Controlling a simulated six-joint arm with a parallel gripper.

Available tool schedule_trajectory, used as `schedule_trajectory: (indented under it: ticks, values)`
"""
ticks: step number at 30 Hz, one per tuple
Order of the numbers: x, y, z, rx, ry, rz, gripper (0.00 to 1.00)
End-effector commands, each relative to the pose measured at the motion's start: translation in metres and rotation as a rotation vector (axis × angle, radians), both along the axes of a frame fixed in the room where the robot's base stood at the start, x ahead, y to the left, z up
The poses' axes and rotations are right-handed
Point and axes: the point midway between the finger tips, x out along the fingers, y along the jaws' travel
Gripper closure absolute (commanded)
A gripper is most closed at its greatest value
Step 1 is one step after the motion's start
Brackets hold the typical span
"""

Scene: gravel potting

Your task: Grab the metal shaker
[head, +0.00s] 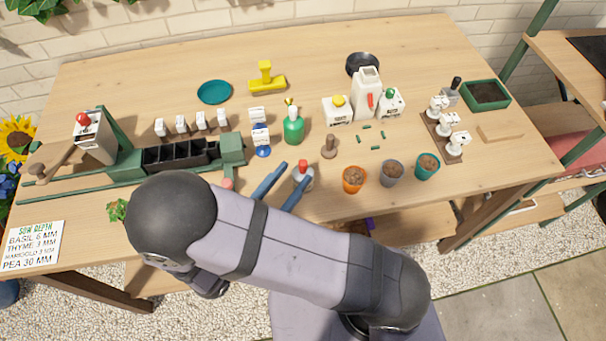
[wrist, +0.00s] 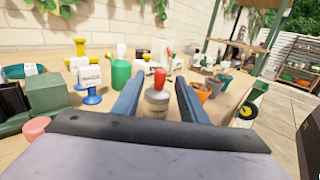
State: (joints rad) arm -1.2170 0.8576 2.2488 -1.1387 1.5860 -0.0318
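The metal shaker (head: 306,183) stands upright near the front middle of the table, a small greyish body with a red top. In the wrist view the shaker (wrist: 157,101) shows between my two blue fingers, its lower part hidden by my gripper's dark edge. My gripper (head: 297,167) is open, with one finger on each side of the shaker. I cannot tell whether either finger touches it. The gripper's fingertips also show in the wrist view (wrist: 160,78).
An orange pot (head: 354,180), a grey pot (head: 391,174) and a teal pot (head: 427,167) stand to the right. A brown tamper (head: 329,147) and a green spray bottle (head: 293,129) stand behind the shaker. A black seed tray (head: 180,154) lies left.

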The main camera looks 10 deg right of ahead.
Motion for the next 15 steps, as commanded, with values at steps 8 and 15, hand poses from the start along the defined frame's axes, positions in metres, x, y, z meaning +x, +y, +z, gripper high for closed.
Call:
schedule_trajectory:
  ticks: [8,15]
  values:
    - [0.009,-0.011,0.0,-0.004,0.002,-0.003,0.61]
    - [0.029,-0.032,-0.003,-0.001,0.001,-0.003,0.61]
